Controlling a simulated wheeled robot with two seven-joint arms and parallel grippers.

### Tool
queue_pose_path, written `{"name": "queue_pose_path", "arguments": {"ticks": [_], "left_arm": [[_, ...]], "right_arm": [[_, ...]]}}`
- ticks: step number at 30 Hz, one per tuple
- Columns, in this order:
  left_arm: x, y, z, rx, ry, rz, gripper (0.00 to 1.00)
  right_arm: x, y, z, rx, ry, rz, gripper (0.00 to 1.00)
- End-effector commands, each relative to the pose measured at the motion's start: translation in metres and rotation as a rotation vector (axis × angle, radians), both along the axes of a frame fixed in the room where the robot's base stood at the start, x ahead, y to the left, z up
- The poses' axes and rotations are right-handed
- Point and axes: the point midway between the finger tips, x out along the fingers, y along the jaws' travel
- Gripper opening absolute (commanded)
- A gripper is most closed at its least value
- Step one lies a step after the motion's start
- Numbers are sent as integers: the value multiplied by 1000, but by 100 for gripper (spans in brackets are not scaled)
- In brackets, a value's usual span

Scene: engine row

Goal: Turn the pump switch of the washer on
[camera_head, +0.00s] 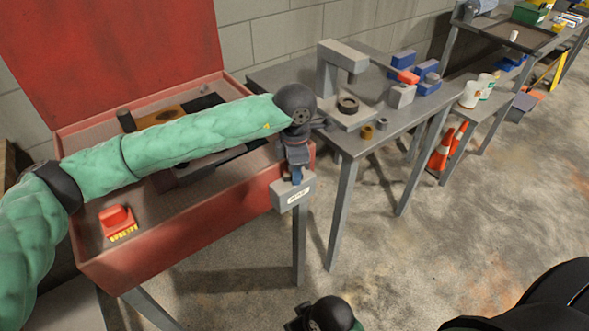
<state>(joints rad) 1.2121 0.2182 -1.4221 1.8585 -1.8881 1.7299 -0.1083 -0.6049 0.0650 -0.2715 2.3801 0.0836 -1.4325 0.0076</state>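The washer is a red open basin (190,235) on legs, with its red lid (110,45) raised behind it. A grey box with a white label (292,194), which looks like the pump switch box, sits at the basin's right front corner. My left arm crosses over the basin, and my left gripper (297,176) points down at the top of this box. Its fingers are small and dark there, so contact and finger opening cannot be made out. The switch knob or lever is hidden or too small to tell. My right gripper (325,315) is only partly seen at the bottom edge.
A red brush with yellow bristles (118,222) lies in the basin. A grey bench (375,140) with an arbor press (335,75) and blue vises (427,77) stands close behind on the right. Orange cones (442,150) stand under a further bench. The floor in front is clear.

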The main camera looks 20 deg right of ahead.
Motion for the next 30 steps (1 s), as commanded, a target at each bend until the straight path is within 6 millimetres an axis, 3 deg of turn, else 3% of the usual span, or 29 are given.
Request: {"name": "queue_pose_path", "arguments": {"ticks": [18,30], "left_arm": [[5,2,3,-1,-7,2,36],[4,2,8,1,-5,-184,36]], "right_arm": [[2,0,2,0,1,-4,36],[1,0,39,-1,1,-2,36]]}}
